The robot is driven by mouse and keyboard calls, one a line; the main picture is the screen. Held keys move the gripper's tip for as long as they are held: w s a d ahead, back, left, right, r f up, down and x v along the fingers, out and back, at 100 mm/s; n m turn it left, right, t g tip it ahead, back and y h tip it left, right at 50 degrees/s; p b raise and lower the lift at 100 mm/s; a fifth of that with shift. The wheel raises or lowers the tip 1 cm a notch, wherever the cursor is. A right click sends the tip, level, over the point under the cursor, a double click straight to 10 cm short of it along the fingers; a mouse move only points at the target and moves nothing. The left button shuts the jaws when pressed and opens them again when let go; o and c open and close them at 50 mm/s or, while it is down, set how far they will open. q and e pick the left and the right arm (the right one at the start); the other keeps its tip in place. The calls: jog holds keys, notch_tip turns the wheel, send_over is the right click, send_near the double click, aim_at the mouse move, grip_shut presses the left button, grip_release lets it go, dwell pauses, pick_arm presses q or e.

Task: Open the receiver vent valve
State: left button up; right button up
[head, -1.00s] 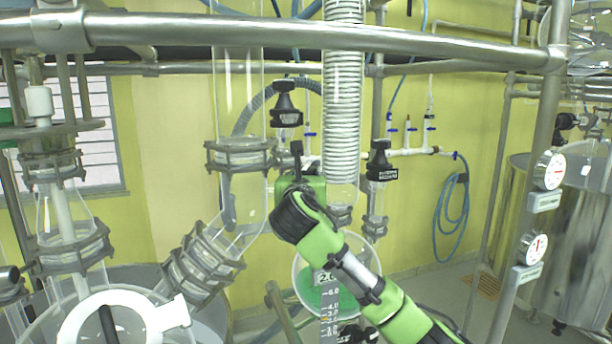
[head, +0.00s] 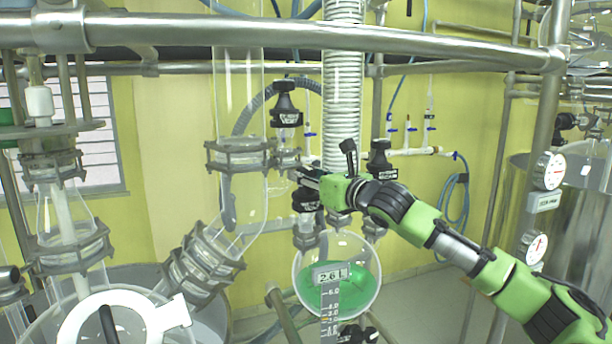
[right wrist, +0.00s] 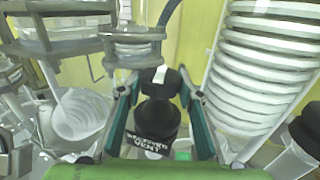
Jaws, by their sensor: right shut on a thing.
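The receiver vent valve (head: 305,202) is a black knob and body above the round glass receiver (head: 310,280), which holds green liquid. Its upper part is hidden by my gripper in the head view. In the right wrist view the valve (right wrist: 158,120) stands between my fingers, and its white lettering ends in "VENT". My right gripper (head: 302,178) comes in from the right and is shut on the valve's knob. The gripper also shows in the right wrist view (right wrist: 160,88), one finger on each side of the knob. My left gripper is not in view.
Another black valve (head: 286,105) stands higher up, and one more (head: 380,158) is to the right. A glass column (head: 238,100) is left of my gripper, and a ribbed white coil column (head: 342,90) rises behind it. A steel rail (head: 300,32) crosses above.

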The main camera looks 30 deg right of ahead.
jog(key=shift+r+n+y, duration=0.1)
jog(key=shift+n+y, duration=0.5)
jog(key=shift+y, duration=0.3)
jog(key=o, duration=0.8)
jog(key=shift+o, duration=0.2)
jog(key=s+d, duration=0.2)
jog(key=s, duration=1)
jog(key=shift+o, duration=0.7)
jog(key=shift+w, duration=0.1)
